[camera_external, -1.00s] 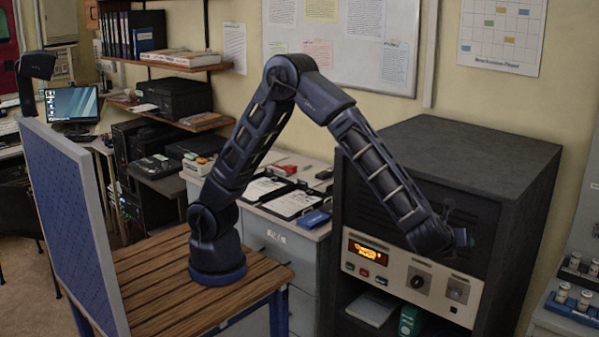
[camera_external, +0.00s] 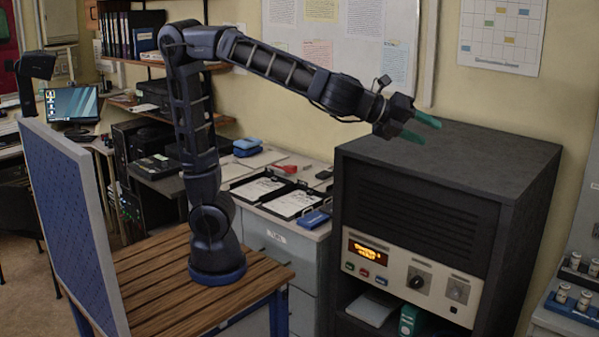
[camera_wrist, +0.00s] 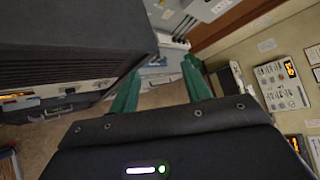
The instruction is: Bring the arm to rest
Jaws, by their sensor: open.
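My gripper (camera_external: 421,127) is open and empty, with two green fingers. In the external view it hangs in the air in front of the upper part of the dark console cabinet (camera_external: 420,205), pointing right and slightly down. My arm is raised and stretched out to the right from its base on the wooden table. In the wrist view the green fingers (camera_wrist: 162,92) stand apart with floor between them and nothing held.
The console's cream panel (camera_external: 408,283) has an orange display, buttons and a dark knob. A drawer cabinet (camera_external: 276,238) with black trays stands between table and console. A blue perforated board (camera_external: 70,220) borders the table's left. Vials (camera_external: 573,297) stand at the far right.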

